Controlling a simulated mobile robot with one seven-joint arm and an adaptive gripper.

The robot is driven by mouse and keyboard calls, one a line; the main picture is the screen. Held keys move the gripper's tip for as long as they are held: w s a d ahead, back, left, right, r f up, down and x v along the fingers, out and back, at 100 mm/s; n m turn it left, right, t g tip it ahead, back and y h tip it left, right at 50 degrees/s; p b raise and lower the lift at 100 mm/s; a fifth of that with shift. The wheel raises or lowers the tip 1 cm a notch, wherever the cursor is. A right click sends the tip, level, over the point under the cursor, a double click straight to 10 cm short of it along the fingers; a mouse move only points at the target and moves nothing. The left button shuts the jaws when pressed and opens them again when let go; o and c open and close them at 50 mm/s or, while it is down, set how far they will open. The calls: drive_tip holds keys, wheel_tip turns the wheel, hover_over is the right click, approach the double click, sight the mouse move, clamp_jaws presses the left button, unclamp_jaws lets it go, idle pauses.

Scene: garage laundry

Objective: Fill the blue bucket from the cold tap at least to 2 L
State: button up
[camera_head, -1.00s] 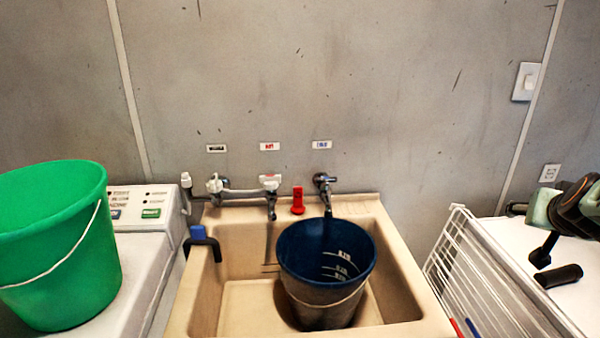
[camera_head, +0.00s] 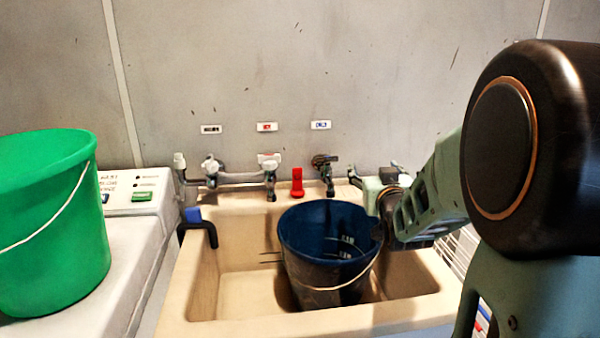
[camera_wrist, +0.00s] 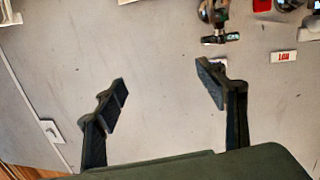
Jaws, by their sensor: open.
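The blue bucket (camera_head: 312,285) stands upright in the sink basin, below the cold tap (camera_head: 326,172). White level marks show on its inner wall; I cannot make out a water level or a stream. The cold tap sits under a blue-lettered label (camera_head: 320,125) and also shows in the wrist view (camera_wrist: 215,18). My gripper (camera_wrist: 162,78) is open and empty, its fingers apart in front of the grey wall. In the head view it is just right of the cold tap, above the bucket's right side, and its fingertips are hard to make out.
A green bucket (camera_head: 50,230) stands on the white machine (camera_head: 140,235). A white rack (camera_head: 465,250) is at right.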

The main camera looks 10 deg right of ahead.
sight(329, 160)
drive_tip(key=w+a+f+n+t+y+b, duration=0.1)
drive_tip(key=w+a+f+y, duration=0.15)
drive_tip(key=a, duration=0.65)
drive_tip(key=shift+y, duration=0.25)
drive_tip(key=w, duration=0.6)
drive_tip(key=w+r, duration=0.1)
drive_tip(key=w, duration=0.2)
drive_tip(key=shift+w+d, duration=0.1)
drive_tip(key=shift+w, duration=0.2)
drive_tip(key=c, duration=1.2)
